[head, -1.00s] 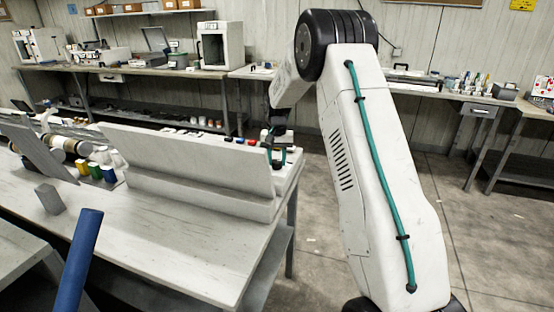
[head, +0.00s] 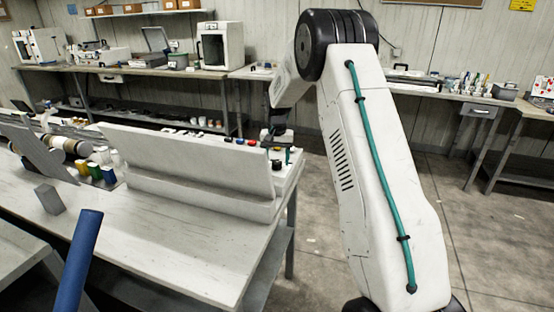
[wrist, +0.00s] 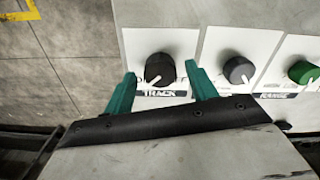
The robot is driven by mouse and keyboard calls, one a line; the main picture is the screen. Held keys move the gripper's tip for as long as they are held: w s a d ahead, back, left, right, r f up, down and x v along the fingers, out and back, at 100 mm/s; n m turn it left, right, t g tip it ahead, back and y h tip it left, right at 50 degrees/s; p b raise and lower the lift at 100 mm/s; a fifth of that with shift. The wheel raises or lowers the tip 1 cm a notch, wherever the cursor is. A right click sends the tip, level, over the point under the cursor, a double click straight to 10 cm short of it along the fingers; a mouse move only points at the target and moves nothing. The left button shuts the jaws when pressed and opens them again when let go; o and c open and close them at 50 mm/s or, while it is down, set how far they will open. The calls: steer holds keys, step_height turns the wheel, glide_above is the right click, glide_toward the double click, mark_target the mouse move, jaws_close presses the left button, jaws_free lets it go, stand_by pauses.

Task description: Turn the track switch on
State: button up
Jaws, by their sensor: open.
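The track switch (wrist: 160,69) is a black round knob on a white plate above a label reading TRACK, in the wrist view. My gripper (wrist: 158,78) is open, with one teal finger to the left of the knob and the other to its right. The fingers look apart from the knob, though the depth is hard to judge.
A grey knob (wrist: 238,70) and a green knob (wrist: 303,72) sit to the right on the same panel. In the head view a tall white board (head: 190,160) stands on the table in front of the panel. Open floor (head: 330,230) lies right of the table.

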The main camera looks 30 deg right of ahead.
mark_target(277, 162)
step_height(277, 162, up, 8)
steer(key=shift+f, duration=0.2)
stand_by(0.5)
steer(key=shift+s+a+r, duration=0.1)
steer(key=shift+a+r, duration=0.05)
steer(key=shift+r, duration=0.1)
steer(key=s+a+r+n, duration=0.2)
steer(key=s+a+r, duration=0.5)
steer(key=s, duration=0.3)
steer(key=s+a+r+n, duration=0.2)
steer(key=s+a+r, duration=0.55)
steer(key=s, duration=0.25)
steer(key=s+a+f+n, duration=0.1)
steer(key=s+a, duration=0.1)
steer(key=s, duration=0.6)
steer(key=s+a+f+n, duration=0.1)
steer(key=s+a, duration=0.1)
steer(key=s, duration=0.6)
steer(key=s+a+f+n+t, duration=0.1)
steer(key=s+a, duration=0.2)
steer(key=s, duration=0.6)
steer(key=shift+f+n, duration=0.3)
